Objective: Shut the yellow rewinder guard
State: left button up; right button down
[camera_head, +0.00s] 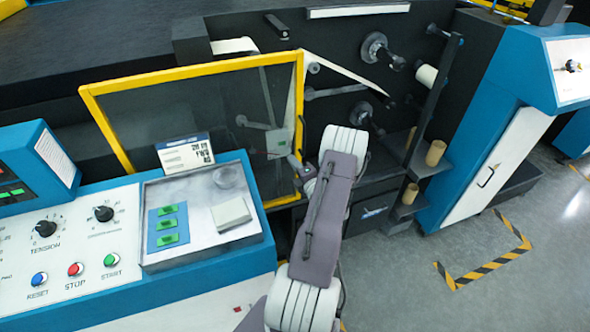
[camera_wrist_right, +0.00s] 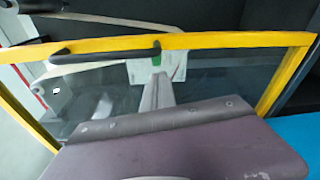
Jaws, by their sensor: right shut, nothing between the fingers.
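The yellow rewinder guard (camera_head: 190,71) is a yellow frame around a clear pane. It stands open, swung out at an angle, and the rollers and shafts to its right are uncovered. My right arm reaches up from the bottom of the head view. Its gripper (camera_head: 298,170) is shut and empty at the guard's right edge; I cannot tell whether it touches. In the right wrist view the guard's yellow bar (camera_wrist_right: 225,40) crosses the top, with a black handle (camera_wrist_right: 105,48) on it. The wrist housing fills the bottom there, and the fingertips are hard to make out. My left gripper is out of view.
The control console (camera_head: 110,285) with knobs, buttons and a grey tray (camera_head: 160,262) stands left of my arm. Rewind shafts (camera_head: 376,48) sit on the dark machine face. A blue and white cabinet (camera_head: 500,150) is at the right. The floor (camera_head: 420,300) at lower right is clear.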

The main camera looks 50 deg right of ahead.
jog(key=shift+s+d+r, duration=0.3)
jog(key=shift+s+d, duration=0.5)
jog(key=shift+s, duration=0.1)
jog(key=shift+s+d, duration=0.1)
